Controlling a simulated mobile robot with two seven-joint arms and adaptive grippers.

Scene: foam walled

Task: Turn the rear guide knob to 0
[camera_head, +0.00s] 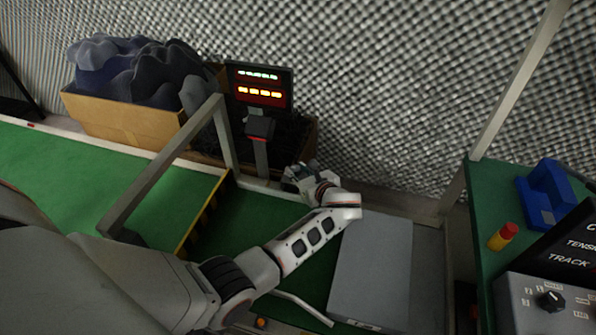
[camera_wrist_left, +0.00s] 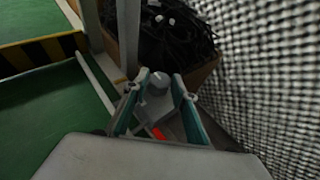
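My left gripper (camera_head: 299,178) reaches over the far edge of the green belt, beside the base of a display post. In the left wrist view my left gripper (camera_wrist_left: 160,76) has its two fingers spread apart. A small grey round knob (camera_wrist_left: 159,83) shows between the fingers, on a grey fitting with a red mark (camera_wrist_left: 158,133) below it. I see no clear contact between the fingers and the knob. No scale figures on it can be read. In the head view the gripper hides this knob. My right gripper is not in view.
A slanted grey frame bar (camera_head: 165,165) crosses the green belt (camera_head: 90,170). A lit display (camera_head: 260,87) stands behind. A grey box (camera_head: 372,270) lies right of my left arm. A control panel with a black knob (camera_head: 550,301) is at the far right. A foam wall rises close behind.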

